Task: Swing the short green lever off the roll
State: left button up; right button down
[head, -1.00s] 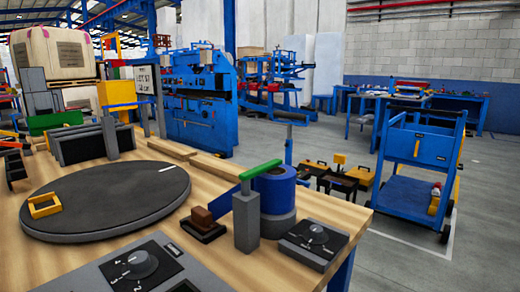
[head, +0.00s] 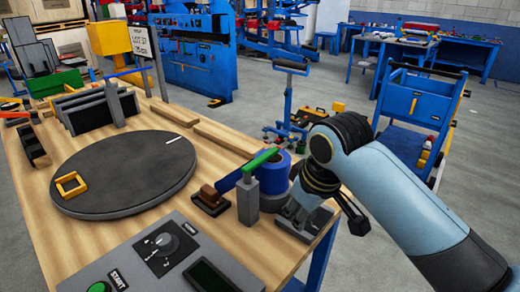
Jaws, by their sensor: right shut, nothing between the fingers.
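The short green lever (head: 261,159) sits on top of a grey post (head: 248,200) and points up and to the right, its far end over the blue roll (head: 273,173). The roll stands just behind the post, on a grey base partly hidden. My right gripper (head: 292,216) is shut and empty, pointing down over the small grey box to the right of the roll, and it hides most of that box. I cannot tell whether the gripper touches the box or the roll. My left gripper is not in view.
A blue strip (head: 228,182) lies left of the post above a brown block (head: 209,197). A dark round turntable (head: 125,175) with a yellow frame (head: 70,185) is to the left. A control panel (head: 165,255) lies in front. Bare wood (head: 215,160) shows behind the post.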

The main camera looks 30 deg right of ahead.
notch_tip(320, 180, up, 17)
jog(key=n+y, duration=0.1)
jog(key=n, duration=0.1)
send_over(261, 165)
jog(key=w+d, duration=0.2)
jog(key=w, duration=0.4)
jog(key=shift+s+d+f, duration=0.15)
jog(key=shift+d, duration=0.05)
jog(key=shift+f, duration=0.1)
notch_tip(261, 165, down, 9)
jog(key=p, duration=0.3)
jog(key=shift+s, duration=0.1)
jog(key=shift+s+d+f, duration=0.1)
jog(key=shift+s, duration=0.15)
jog(key=shift+f, duration=0.1)
